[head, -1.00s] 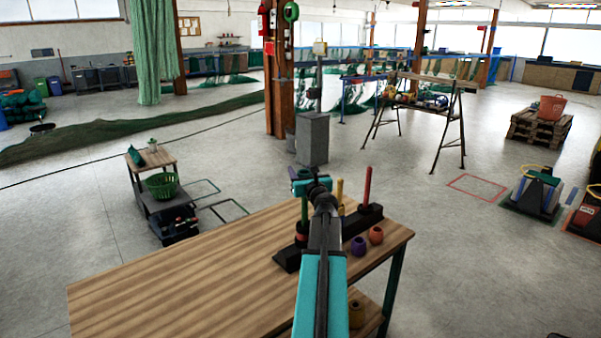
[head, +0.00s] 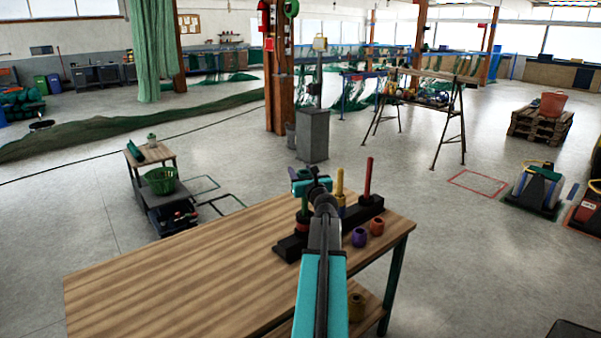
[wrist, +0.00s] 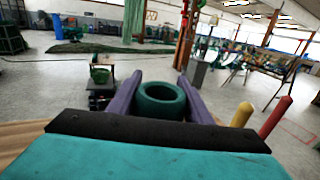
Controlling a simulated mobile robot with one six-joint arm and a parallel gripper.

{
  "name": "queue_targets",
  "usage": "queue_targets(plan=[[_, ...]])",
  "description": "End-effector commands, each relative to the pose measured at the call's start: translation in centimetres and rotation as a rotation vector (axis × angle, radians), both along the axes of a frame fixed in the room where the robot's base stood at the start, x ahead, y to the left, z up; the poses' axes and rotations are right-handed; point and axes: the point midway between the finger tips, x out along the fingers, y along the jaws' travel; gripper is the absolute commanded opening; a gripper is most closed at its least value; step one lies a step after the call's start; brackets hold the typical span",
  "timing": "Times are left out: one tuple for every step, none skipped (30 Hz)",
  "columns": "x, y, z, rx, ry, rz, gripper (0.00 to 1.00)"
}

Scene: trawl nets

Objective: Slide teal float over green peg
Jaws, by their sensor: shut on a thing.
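The teal float (wrist: 160,102), a thick ring with an open hole, is held between the purple fingers of my gripper (wrist: 160,98) in the wrist view. In the head view my gripper (head: 308,180) is at the top of the green peg (head: 304,206), and the arm partly hides the float. The green peg stands at the left end of the dark peg rack (head: 288,247), with a red ring (head: 302,226) low on it. I cannot tell whether the float is around the peg. The peg does not show in the wrist view.
A yellow peg (head: 339,183) and a red peg (head: 368,178) stand farther along the rack. A purple float (head: 360,237) and an orange float (head: 377,226) sit on the wooden table (head: 180,275) at the right. The table's left side is clear.

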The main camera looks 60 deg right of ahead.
Motion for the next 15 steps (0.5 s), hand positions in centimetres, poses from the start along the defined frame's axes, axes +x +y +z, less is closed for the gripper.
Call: queue_targets(plan=[[0.0, 0.0, -0.5, 0.0, 0.0, 0.0, 0.23], [0.0, 0.0, -0.6, 0.0, 0.0, 0.0, 0.23], [0.0, 0.0, -0.8, 0.0, 0.0, 0.0, 0.23], [0.0, 0.0, -0.9, 0.001, -0.001, 0.0, 0.23], [0.0, 0.0, -1.0, 0.001, -0.001, 0.0, 0.23], [0.0, 0.0, -1.2, 0.001, -0.001, 0.0, 0.23], [0.0, 0.0, -1.3, 0.001, -0.001, 0.0, 0.23], [0.0, 0.0, -1.3, 0.001, -0.001, 0.0, 0.23], [0.0, 0.0, -1.4, 0.001, -0.001, 0.0, 0.23], [0.0, 0.0, -1.5, 0.001, -0.001, 0.0, 0.23], [0.0, 0.0, -1.6, 0.001, -0.001, 0.0, 0.23], [0.0, 0.0, -1.6, 0.0, 0.0, 0.0, 0.23], [0.0, 0.0, -1.6, 0.0, 0.0, 0.0, 0.23], [0.0, 0.0, -1.7, 0.0, 0.0, 0.0, 0.23], [0.0, 0.0, -1.7, 0.0, 0.0, 0.0, 0.23]])
